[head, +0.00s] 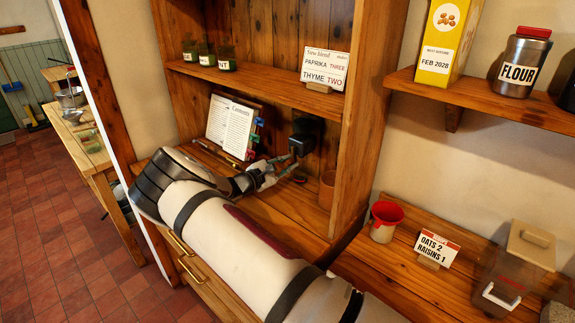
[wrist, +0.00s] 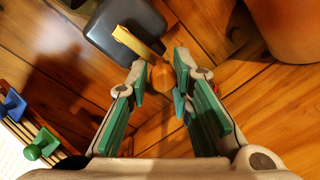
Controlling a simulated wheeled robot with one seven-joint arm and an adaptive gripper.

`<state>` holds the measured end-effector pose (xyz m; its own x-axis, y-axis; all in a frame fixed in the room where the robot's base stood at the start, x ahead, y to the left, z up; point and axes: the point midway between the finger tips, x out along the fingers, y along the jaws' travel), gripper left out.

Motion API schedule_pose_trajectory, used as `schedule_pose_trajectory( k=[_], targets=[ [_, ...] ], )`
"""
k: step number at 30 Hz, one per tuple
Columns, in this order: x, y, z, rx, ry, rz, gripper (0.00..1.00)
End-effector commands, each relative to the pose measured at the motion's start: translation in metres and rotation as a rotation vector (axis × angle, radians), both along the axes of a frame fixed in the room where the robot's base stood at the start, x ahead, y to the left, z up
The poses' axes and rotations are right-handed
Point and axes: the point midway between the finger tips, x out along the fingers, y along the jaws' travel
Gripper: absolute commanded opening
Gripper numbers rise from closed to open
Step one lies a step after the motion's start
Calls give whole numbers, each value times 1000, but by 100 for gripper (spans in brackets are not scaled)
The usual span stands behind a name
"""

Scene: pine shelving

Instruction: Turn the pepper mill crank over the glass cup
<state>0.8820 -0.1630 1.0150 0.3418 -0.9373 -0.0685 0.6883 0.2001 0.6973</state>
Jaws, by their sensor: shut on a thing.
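The pepper mill (head: 306,136) is a dark box on the back wall of the middle shelf bay. In the wrist view its dark body (wrist: 120,28) is at the top, with a brass crank arm (wrist: 134,43) reaching to a round wooden knob (wrist: 160,76). My gripper (wrist: 161,75) is shut on that knob, its green-padded fingers on either side. In the head view my gripper (head: 283,166) reaches in from the left, just below and left of the mill. I cannot clearly make out a glass cup; a dark shape below the mill is too small to identify.
A terracotta pot (head: 327,189) stands close to the right of my gripper. An open recipe book (head: 230,127) on a stand with coloured clips is behind and left. A shelf with herb jars (head: 227,58) runs above. The bay's upright post bounds the right side.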

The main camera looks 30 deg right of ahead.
Motion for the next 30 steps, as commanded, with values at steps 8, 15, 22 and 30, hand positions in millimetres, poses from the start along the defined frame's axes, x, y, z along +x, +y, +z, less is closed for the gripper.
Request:
schedule_pose_trajectory(
  k=[8, 15, 22, 30],
  targets=[
    [-1, -2, 5, -3, -18, -7, 0],
    [-1, -3, 5, -3, -17, -7, 23],
    [0, -2, 2, 0, -12, -5, 38],
    [-2, 7, 1, 2, -11, -2, 38]
  ],
)
